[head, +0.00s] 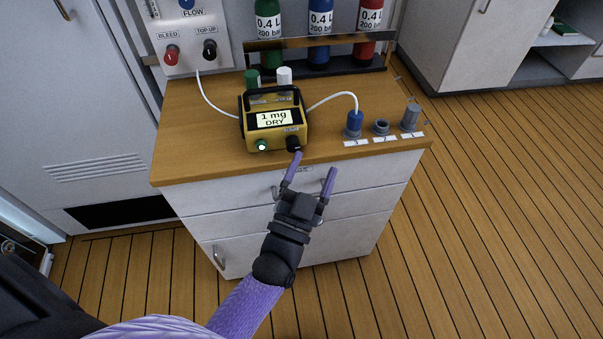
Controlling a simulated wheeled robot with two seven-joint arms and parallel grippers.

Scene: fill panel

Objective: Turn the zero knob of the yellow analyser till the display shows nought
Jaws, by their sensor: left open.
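The yellow analyser (258,138) stands on the wooden top of a white cabinet. Its display (273,119) reads "1 mg DRY". The black zero knob (293,144) is at the lower right of its front; the small label above it is too small to read. My left gripper (314,163) is open and empty in front of the cabinet's front edge. Its left fingertip appears just below the knob, its right fingertip farther right; I cannot tell whether it touches. My right gripper is not in view.
The cabinet top (190,150) is clear left of the analyser. A blue connector (354,122) stands at the right among numbered ports, with a white hose to the analyser. Several cylinders stand behind a metal rail (320,40). A panel (187,35) with red and black knobs is at the back left.

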